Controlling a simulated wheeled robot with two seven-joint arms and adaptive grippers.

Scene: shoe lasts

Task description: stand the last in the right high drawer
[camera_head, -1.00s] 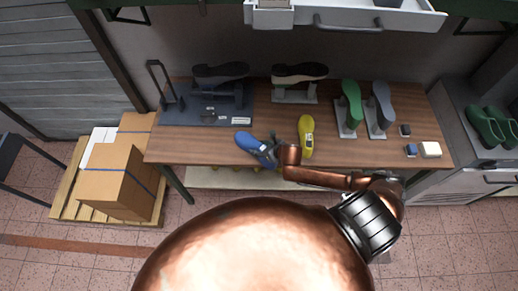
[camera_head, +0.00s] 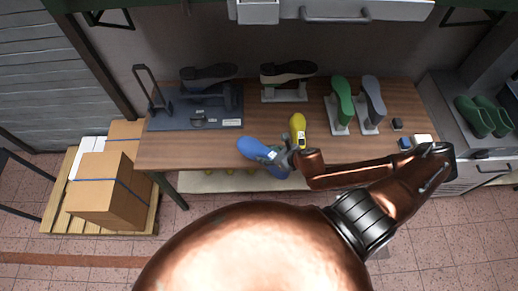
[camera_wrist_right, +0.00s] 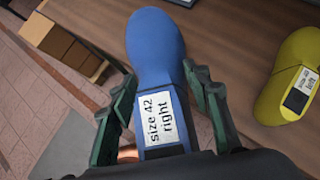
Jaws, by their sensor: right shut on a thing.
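A blue shoe last (camera_head: 258,150) is held at the table's front edge in the head view. In the right wrist view the blue last (camera_wrist_right: 155,45) points away from me, with a white label reading "size 42 right". My right gripper (camera_head: 283,160) is shut on its heel end, with one finger on each side. A yellow last (camera_head: 298,128) lies on the table just right of it; in the right wrist view its label reads "size 40 left". A high drawer (camera_head: 335,12) shows at the top edge of the head view. My left gripper is not seen.
The wooden table (camera_head: 185,150) holds a dark fixture (camera_head: 190,118) at the left. A shoe on a stand (camera_head: 288,72), a green last (camera_head: 341,100) and a grey last (camera_head: 372,100) stand behind. Small blocks (camera_head: 404,143) lie at the right. Cardboard boxes (camera_head: 105,185) stand left.

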